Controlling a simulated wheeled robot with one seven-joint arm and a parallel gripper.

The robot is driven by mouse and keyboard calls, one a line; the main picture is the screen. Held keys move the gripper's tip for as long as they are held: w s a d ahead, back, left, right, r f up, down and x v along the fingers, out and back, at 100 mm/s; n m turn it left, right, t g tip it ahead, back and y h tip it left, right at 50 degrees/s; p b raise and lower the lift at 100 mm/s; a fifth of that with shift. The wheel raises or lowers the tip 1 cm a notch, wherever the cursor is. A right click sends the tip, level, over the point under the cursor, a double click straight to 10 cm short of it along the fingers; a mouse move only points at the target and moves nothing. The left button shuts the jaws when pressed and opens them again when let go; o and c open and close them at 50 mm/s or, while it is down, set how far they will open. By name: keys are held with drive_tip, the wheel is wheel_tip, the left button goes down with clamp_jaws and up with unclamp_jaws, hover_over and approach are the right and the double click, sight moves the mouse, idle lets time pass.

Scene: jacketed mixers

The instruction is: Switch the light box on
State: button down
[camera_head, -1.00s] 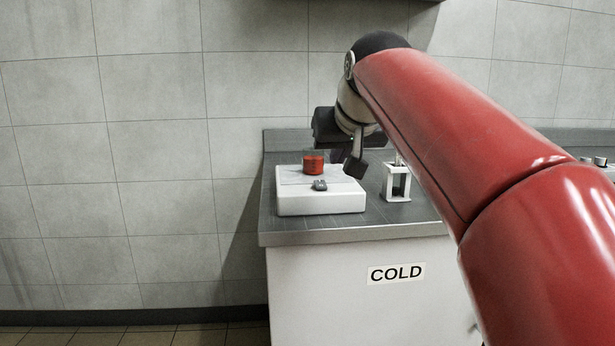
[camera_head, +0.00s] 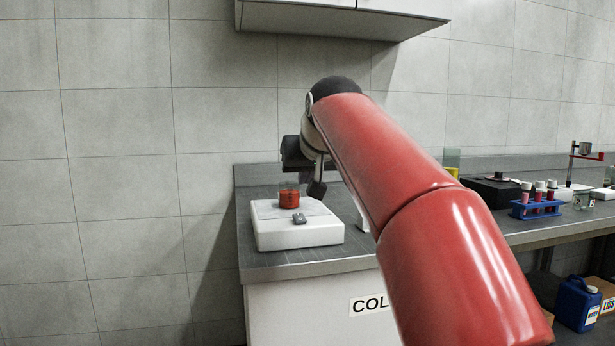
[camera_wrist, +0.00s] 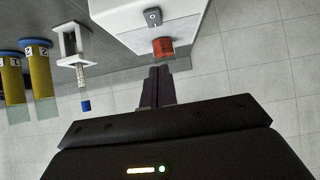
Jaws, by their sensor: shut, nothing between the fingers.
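The light box (camera_head: 300,234) is a low white box near the left end of the bench; it also shows upside down at the top of the wrist view (camera_wrist: 124,20). A beaker of red liquid (camera_head: 289,199) stands on the box behind the switch. My gripper (camera_wrist: 158,74) is shut and empty, its fingertips pointing toward the beaker and box, apparently apart from them. In the head view my arm partly hides the gripper (camera_head: 317,188).
A white stand (camera_wrist: 70,46) holding a blue-tipped tube is beside the box, with yellow-filled cylinders (camera_wrist: 10,75) further along. To the right are a blue tube rack (camera_head: 538,208) and a black device (camera_head: 492,190). A cupboard (camera_head: 340,20) hangs above.

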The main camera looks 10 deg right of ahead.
hover_over(298, 215)
drive_tip(key=s, duration=0.3)
drive_tip(key=f, duration=0.3)
drive_tip(key=shift+w+f, duration=0.2)
drive_tip(key=shift+f, duration=0.15)
drive_tip(key=f, duration=0.2)
drive_tip(key=f+b, duration=0.1)
drive_tip(key=f, duration=0.1)
drive_tip(key=shift+w, duration=0.4)
drive_tip(key=shift+w+f, duration=0.2)
drive_tip(key=shift+f, duration=0.1)
drive_tip(key=shift+w+r+p, duration=0.2)
drive_tip(key=shift+w+p, duration=0.55)
drive_tip(key=shift+p, duration=0.05)
